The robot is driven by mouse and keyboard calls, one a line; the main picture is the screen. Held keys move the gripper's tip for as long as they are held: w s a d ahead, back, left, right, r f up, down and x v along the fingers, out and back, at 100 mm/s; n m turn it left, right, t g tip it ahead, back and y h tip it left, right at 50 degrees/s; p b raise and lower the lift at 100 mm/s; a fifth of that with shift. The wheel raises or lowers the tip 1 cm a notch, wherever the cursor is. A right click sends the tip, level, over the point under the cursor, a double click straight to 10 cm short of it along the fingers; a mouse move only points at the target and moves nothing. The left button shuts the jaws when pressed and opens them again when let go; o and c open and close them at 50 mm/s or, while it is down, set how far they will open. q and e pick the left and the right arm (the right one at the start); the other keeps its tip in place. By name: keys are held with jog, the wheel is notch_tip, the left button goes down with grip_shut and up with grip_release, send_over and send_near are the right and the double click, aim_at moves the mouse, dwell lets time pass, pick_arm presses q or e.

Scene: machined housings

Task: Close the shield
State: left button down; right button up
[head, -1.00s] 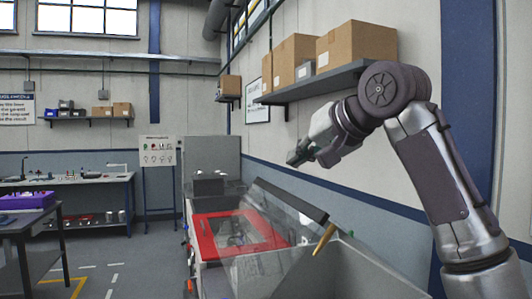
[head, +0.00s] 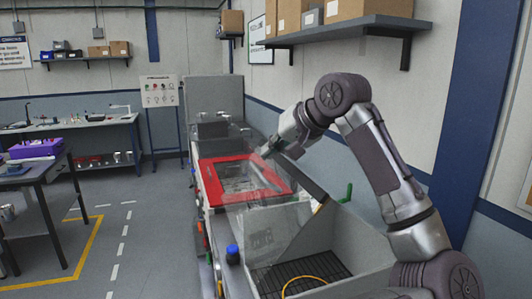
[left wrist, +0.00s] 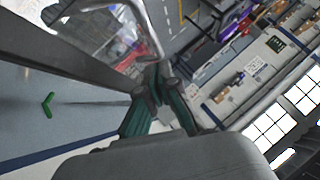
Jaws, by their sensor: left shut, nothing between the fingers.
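The shield (head: 268,222) is a clear, tilted panel with a dark bar (head: 306,179) along its upper edge. It stands between a red-framed part of the machine (head: 206,183) and a grey open bin (head: 352,238). My left gripper (head: 266,152) is shut and empty, above the red frame and close to the far end of the dark bar. I cannot tell whether it touches the bar. In the left wrist view the shut fingers (left wrist: 159,84) are beside a long dark bar (left wrist: 65,58), probably the shield's edge. My right gripper does not show.
A wall shelf (head: 345,31) with cardboard boxes hangs above the arm. The floor at left is open, before a table (head: 30,172) with a purple crate (head: 36,149).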

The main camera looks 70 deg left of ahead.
aim_at(237, 228)
pick_arm(q)
jog(key=shift+s+d+f+p, duration=0.1)
jog(key=shift+s+f+p, duration=0.15)
jog(key=shift+f, duration=0.3)
jog(key=shift+s+d+f+p, duration=0.15)
jog(key=shift+s+f, duration=0.15)
jog(key=shift+f, duration=0.25)
jog(key=shift+a+f, duration=0.15)
jog(key=shift+f, duration=0.05)
jog(key=shift+s, duration=0.1)
jog(key=s+f+b, duration=0.2)
jog(key=f+b, duration=0.2)
jog(key=b, duration=0.1)
jog(key=s+f+n+t+b, duration=0.1)
jog(key=s+f+b, duration=0.1)
jog(key=f+b, duration=0.3)
jog(key=s+f+t+b, duration=0.1)
jog(key=s+f+b, duration=0.1)
jog(key=f+b, duration=0.3)
jog(key=shift+a+f+b, duration=0.1)
jog(key=shift+a+b, duration=0.1)
jog(key=shift+b, duration=1.05)
jog(key=shift+s+f+b, duration=0.2)
jog(key=shift+f+b, duration=0.35)
jog(key=shift+b, duration=0.05)
